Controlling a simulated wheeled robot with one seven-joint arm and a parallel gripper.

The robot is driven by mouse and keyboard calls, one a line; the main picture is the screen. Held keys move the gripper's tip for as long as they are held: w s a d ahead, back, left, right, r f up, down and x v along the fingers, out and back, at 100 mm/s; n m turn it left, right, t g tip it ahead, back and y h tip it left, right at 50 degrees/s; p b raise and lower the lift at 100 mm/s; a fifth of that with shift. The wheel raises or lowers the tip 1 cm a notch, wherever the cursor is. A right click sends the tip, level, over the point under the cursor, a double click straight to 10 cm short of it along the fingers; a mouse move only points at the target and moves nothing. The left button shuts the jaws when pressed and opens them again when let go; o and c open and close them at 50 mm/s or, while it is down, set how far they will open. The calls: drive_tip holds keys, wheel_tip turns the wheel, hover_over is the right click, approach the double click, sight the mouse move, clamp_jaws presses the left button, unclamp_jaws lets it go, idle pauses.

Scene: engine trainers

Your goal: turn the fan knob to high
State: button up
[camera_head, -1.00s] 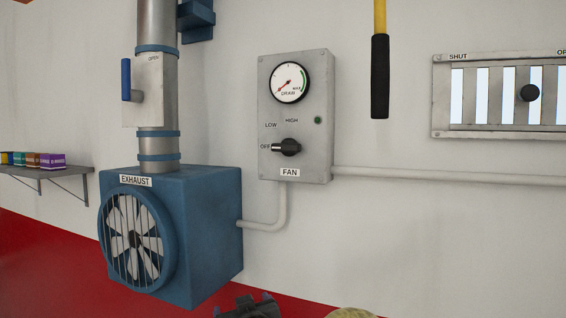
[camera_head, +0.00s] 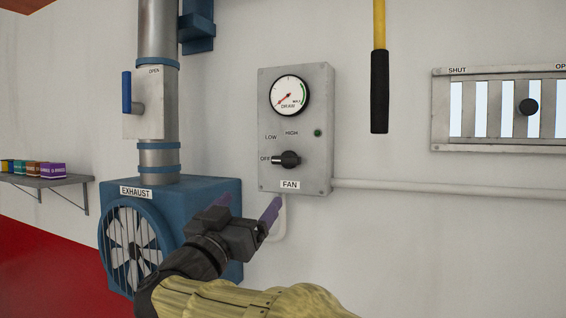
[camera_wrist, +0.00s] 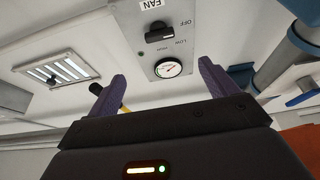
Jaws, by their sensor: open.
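The fan knob (camera_head: 287,159) is a black rotary knob on the grey fan control box (camera_head: 317,160). Its white-marked pointer is turned left to the OFF label; LOW and HIGH are printed above it. The gauge (camera_head: 289,95) has its red needle at the low left end. My gripper (camera_head: 245,205) is open and empty, below and left of the knob and apart from it, with purple fingers. In the wrist view the knob (camera_wrist: 158,32) appears upside down, beyond and between the open fingers (camera_wrist: 160,80).
The blue exhaust fan housing (camera_head: 190,190) and its duct with a blue lever (camera_head: 127,92) stand left of the box. A yellow pole with a black grip (camera_head: 379,90) hangs to the right. A slatted vent (camera_head: 490,108) is farther right. A conduit (camera_head: 440,188) runs along the wall.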

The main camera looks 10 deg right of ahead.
sight(284, 160)
drive_tip(key=p+x, duration=0.8)
drive_tip(key=x, duration=0.8)
drive_tip(key=shift+w+d+r, duration=0.1)
drive_tip(key=shift+w+r, duration=0.05)
drive_tip(key=shift+r, duration=0.1)
drive_tip(key=shift+w+d+p, duration=0.25)
drive_tip(key=shift+w+p, duration=0.15)
drive_tip(key=c, duration=1)
